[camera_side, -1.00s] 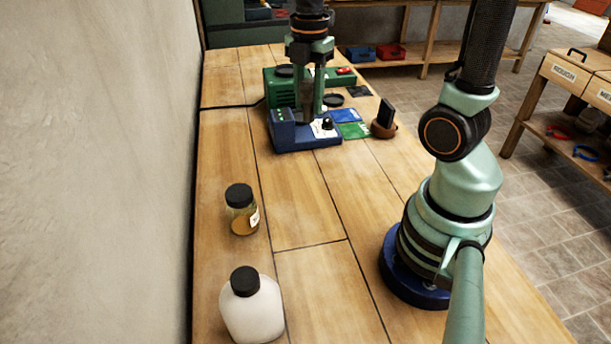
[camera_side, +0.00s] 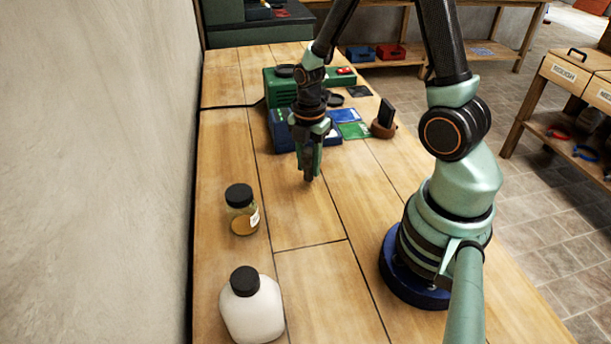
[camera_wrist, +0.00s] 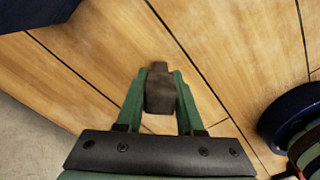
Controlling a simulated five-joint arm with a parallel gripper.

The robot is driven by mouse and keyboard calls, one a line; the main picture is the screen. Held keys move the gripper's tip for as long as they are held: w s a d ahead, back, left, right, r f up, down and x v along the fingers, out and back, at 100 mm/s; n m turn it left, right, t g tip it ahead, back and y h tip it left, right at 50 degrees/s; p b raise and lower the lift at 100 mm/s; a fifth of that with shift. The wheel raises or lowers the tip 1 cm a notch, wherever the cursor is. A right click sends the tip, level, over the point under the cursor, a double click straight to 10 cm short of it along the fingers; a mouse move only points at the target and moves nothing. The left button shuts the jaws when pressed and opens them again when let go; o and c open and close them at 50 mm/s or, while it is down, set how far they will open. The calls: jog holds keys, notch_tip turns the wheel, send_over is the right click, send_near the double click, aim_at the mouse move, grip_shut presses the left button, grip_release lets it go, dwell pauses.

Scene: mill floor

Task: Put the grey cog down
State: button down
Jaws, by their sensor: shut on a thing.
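My gripper (camera_side: 310,163) is shut on the grey cog (camera_side: 309,175), which is small and dark in the side view. In the wrist view, the grey cog (camera_wrist: 161,94) shows as a dark grey-brown block between the green fingers of my gripper (camera_wrist: 160,84). The fingers point down at bare wooden bench top (camera_side: 300,215), in front of the blue device (camera_side: 284,138). The cog is low over the wood; I cannot tell whether it touches. Its teeth cannot be made out.
A green box (camera_side: 282,88) stands behind the blue device. Right of it lie a blue card (camera_side: 345,115) and a green card (camera_side: 354,130), beside a brown holder (camera_side: 384,130). A jar (camera_side: 242,222) and white bottle (camera_side: 252,312) stand nearer along the wall. The bench middle is clear.

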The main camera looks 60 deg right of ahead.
jog(key=shift+f, duration=0.35)
jog(key=c, duration=0.5)
grip_release()
jog(key=shift+f, duration=0.1)
jog(key=shift+c, duration=0.2)
